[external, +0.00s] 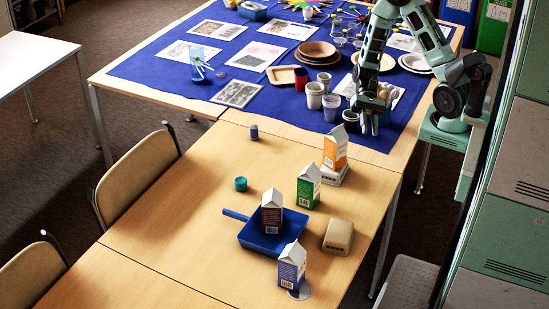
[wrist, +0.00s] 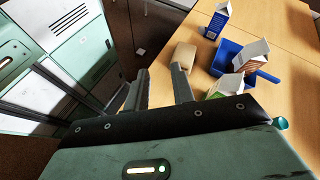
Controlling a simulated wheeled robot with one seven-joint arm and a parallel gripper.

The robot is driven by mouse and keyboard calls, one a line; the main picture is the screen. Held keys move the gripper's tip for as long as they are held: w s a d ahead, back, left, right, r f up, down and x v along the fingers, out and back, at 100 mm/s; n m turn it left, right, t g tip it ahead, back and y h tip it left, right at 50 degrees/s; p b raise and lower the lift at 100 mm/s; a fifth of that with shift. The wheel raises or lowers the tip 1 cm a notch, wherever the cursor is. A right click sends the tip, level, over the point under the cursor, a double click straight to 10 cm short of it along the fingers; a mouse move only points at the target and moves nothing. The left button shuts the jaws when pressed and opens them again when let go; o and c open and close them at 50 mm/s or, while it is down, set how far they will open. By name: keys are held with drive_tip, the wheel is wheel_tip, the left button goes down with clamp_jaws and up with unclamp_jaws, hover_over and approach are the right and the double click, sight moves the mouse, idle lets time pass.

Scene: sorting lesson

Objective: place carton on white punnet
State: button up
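An orange-and-white carton (external: 335,150) stands upright on the white punnet (external: 331,176). A green carton (external: 308,187) stands on the table; part of it shows in the wrist view (wrist: 226,86). A brown-red carton (external: 271,212) stands in a blue dustpan (external: 255,240). My gripper (external: 369,129) points down, behind and right of the orange carton. Its fingers are apart with nothing between them (wrist: 158,88). The orange carton and white punnet are not visible in the wrist view.
A beige upturned punnet (external: 338,238) sits right of the dustpan. A teal lid-like object (external: 241,184) and a small dark-blue one (external: 254,132) stand left. Cups (external: 314,95), plates and papers cover the blue cloth (external: 190,95) behind.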

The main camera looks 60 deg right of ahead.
drive_tip(key=s+a+r+n+t+h, duration=0.5)
drive_tip(key=n+h, duration=0.6)
drive_tip(key=n, duration=0.6)
drive_tip(key=s+a+r, duration=0.2)
drive_tip(key=s, duration=0.1)
drive_tip(key=shift+r+t, duration=0.15)
drive_tip(key=shift+t, duration=0.15)
